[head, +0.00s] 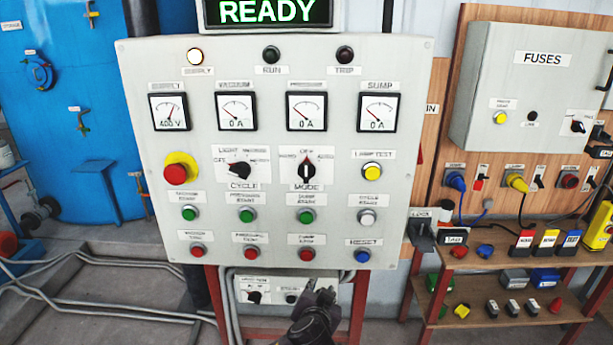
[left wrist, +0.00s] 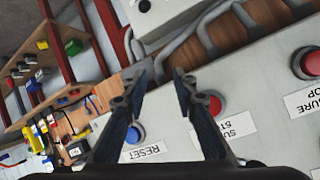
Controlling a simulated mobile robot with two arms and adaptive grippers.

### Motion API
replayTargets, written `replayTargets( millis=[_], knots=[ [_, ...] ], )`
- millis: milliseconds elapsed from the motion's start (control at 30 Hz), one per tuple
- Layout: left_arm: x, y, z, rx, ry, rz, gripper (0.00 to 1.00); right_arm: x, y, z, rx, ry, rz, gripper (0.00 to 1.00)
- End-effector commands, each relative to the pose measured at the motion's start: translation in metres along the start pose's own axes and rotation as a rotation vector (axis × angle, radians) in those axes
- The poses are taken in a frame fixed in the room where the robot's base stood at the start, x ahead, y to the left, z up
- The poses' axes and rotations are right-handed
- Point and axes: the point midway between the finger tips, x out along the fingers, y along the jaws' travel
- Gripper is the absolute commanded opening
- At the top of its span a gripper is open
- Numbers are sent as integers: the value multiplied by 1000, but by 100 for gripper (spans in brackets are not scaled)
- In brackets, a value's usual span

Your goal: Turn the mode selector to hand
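The mode selector (head: 306,172) is a black rotary knob in the lower middle of the grey control panel (head: 270,60). Its pointer stands upright, toward the OFF label above it. The MODE label is just below it. My left gripper (head: 322,297) is below the panel's lower edge in the head view, well under the selector and apart from it. In the left wrist view my left gripper (left wrist: 161,76) has its two fingers spread with nothing between them. The selector does not show in the left wrist view. My right gripper is in neither view.
Red stop buttons (head: 307,254) and a blue reset button (head: 362,256) line the panel's bottom. Another selector (head: 239,170) is left of the mode selector, near a red emergency button (head: 177,174). A small box (head: 255,291) hangs below. A shelf (head: 500,262) stands right.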

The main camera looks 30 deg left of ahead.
Motion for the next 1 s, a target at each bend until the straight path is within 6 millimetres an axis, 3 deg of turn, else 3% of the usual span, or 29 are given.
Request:
replayTargets(
  millis=[33,100,200,300,467,633,1000],
  knots=[
    [-21,-18,-45,-43,71,-32,26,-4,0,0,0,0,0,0],
    [-52,-43,-94,-115,156,-79,26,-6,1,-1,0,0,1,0],
    [-100,-77,-149,-224,268,-130,26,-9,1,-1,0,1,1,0],
    [-143,-105,-183,-322,357,-164,26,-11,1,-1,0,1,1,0],
    [-183,-129,-207,-419,435,-185,26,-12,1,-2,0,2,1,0],
    [-185,-138,-215,-440,451,-192,26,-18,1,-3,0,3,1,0],
    [-136,-153,-237,-436,450,-192,26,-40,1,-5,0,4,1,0]
  ],
)
